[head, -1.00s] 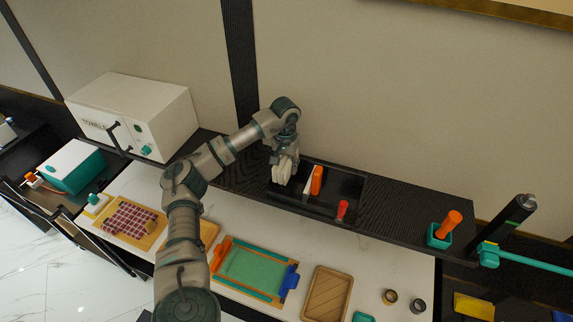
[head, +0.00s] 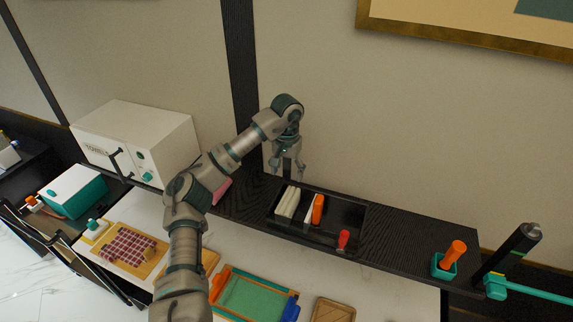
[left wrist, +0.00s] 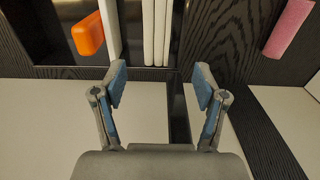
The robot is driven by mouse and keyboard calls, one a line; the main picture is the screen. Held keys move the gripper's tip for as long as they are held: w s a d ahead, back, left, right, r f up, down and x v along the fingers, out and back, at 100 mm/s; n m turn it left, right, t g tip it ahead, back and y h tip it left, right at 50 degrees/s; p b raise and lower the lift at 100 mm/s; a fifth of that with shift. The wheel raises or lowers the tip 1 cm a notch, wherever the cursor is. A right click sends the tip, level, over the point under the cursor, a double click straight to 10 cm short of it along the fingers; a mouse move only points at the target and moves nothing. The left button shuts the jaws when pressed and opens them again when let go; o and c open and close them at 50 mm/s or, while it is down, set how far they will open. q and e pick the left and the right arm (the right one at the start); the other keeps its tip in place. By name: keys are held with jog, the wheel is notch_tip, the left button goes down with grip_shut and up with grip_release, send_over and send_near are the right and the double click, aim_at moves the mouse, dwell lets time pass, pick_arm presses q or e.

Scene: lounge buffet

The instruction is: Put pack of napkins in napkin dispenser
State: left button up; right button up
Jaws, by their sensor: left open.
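The pack of napkins (head: 288,201), a white bundle that looks like upright folds, stands at the left end of a black open-topped tray (head: 335,232), which appears to be the napkin dispenser. In the left wrist view the pack (left wrist: 156,32) is at the top centre, beyond the fingertips. My left gripper (head: 287,170) is open and empty above the pack, apart from it. Its two fingers (left wrist: 160,85) show spread in the left wrist view. My right gripper is not in view.
The tray also holds a white-and-orange item (head: 317,209) and a red item (head: 343,239). A pink roll (head: 221,188) lies left of the tray on the shelf. A white towel cabinet (head: 137,145) stands further left.

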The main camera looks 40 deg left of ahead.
pick_arm(q)
notch_tip(320, 180, up, 3)
jog(key=shift+s+d+r, duration=0.1)
jog(key=shift+d+r, duration=0.05)
jog(key=shift+r, duration=0.05)
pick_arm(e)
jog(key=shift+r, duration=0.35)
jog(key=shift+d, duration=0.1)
